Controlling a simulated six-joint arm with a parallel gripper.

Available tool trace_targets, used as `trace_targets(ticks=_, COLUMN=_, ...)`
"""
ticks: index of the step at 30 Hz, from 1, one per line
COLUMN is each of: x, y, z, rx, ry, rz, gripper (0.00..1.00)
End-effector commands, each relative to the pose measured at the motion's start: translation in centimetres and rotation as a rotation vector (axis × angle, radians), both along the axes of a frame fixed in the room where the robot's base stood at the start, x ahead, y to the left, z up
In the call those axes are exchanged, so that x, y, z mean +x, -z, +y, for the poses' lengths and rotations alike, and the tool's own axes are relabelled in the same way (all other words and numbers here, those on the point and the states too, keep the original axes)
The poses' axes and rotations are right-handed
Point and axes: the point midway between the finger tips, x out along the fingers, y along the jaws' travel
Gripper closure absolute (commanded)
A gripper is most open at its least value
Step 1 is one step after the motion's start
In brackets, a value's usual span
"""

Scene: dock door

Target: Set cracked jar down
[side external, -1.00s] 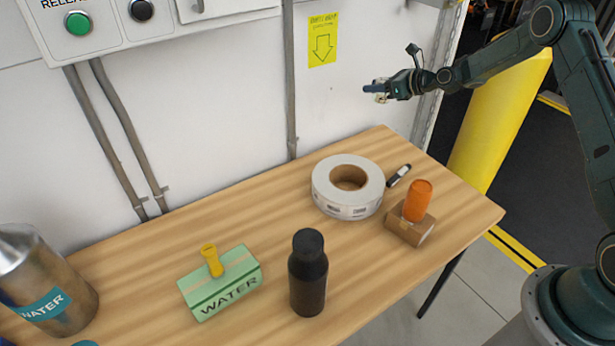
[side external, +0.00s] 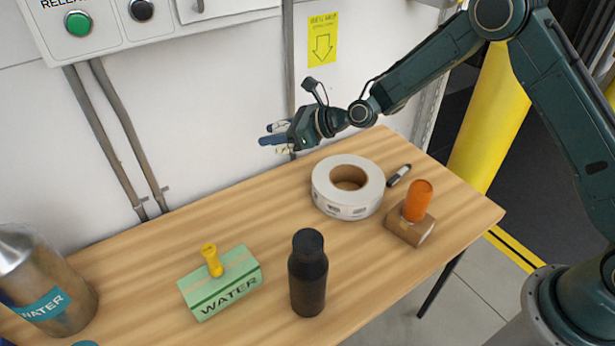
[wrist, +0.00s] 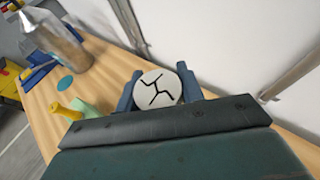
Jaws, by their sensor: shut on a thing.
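The cracked jar (wrist: 158,88) shows in the wrist view as a round pale top with black crack lines, between my two blue fingers. My gripper (side external: 271,134) is shut on it and holds it above the back edge of the table, near the wall. In the side view the jar is mostly hidden by the gripper, and its body cannot be made out. The wooden table (side external: 150,262) lies below.
A tape roll (side external: 347,187), a marker (side external: 398,175), a small cardboard box (side external: 410,229) with an orange cylinder (side external: 418,200), a black bottle (side external: 308,275), a green WATER box (side external: 222,285) with a yellow-handled thing (side external: 211,260), and a metal canister (side external: 45,285) stand on the table. The back middle is clear.

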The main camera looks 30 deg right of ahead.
Motion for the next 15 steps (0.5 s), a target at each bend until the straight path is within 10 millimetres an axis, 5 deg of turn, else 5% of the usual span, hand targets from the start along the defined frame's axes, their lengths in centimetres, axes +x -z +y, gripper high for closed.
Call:
trace_targets(ticks=6, x=-3.2, y=-0.1, z=5.8, rx=-0.003, ry=-0.082, rz=-0.003, gripper=0.97)
trace_targets(ticks=15, x=-4.8, y=-0.2, z=8.3, rx=-0.005, ry=-0.117, rz=-0.005, gripper=0.97)
